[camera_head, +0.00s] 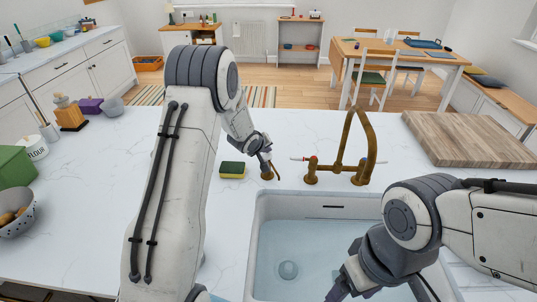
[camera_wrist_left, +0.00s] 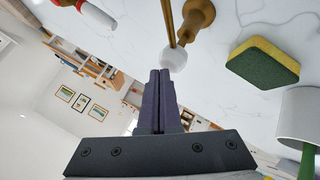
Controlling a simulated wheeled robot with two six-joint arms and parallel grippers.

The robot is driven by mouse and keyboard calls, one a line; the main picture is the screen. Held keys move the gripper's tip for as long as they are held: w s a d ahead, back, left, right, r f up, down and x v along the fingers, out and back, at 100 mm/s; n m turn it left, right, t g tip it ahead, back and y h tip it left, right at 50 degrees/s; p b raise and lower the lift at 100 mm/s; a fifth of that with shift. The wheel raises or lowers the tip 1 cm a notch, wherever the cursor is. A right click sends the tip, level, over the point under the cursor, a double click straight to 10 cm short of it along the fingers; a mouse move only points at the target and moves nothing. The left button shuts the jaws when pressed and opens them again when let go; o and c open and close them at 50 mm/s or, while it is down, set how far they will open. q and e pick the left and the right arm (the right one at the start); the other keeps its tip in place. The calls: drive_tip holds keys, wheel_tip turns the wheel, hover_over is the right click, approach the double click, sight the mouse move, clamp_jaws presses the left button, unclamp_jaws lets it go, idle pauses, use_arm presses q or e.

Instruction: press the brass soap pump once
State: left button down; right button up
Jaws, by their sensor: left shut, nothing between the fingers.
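The brass soap pump (camera_head: 267,175) stands on the white counter behind the sink's left corner, between the sponge and the brass tap. In the left wrist view its brass body (camera_wrist_left: 197,15) shows at the top, with a thin brass spout and a white knob (camera_wrist_left: 173,60) near it. My left gripper (camera_head: 266,156) is shut and empty, just above the pump. In the left wrist view its closed fingertips (camera_wrist_left: 160,73) are close to the white knob; I cannot tell whether they touch. My right gripper is low over the sink, cut off by the bottom edge.
A yellow-green sponge (camera_head: 232,170) lies left of the pump. The tall brass tap (camera_head: 342,160) stands to the right, with the water-filled sink (camera_head: 300,240) in front. A wooden board (camera_head: 470,138) lies far right. A white cup (camera_wrist_left: 300,115) shows in the wrist view.

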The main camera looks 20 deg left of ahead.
use_arm(q)
drive_tip(key=shift+s+f+b, duration=0.1)
drive_tip(key=shift+f+b, duration=0.35)
drive_tip(key=shift+f, duration=0.35)
drive_tip(key=shift+r, duration=0.1)
idle(0.5)
drive_tip(key=shift+r+p, duration=1.25)
drive_tip(key=shift+p, duration=0.2)
wheel_tip(320, 180, up, 5)
drive_tip(key=p, duration=0.5)
drive_tip(key=shift+r, duration=0.15)
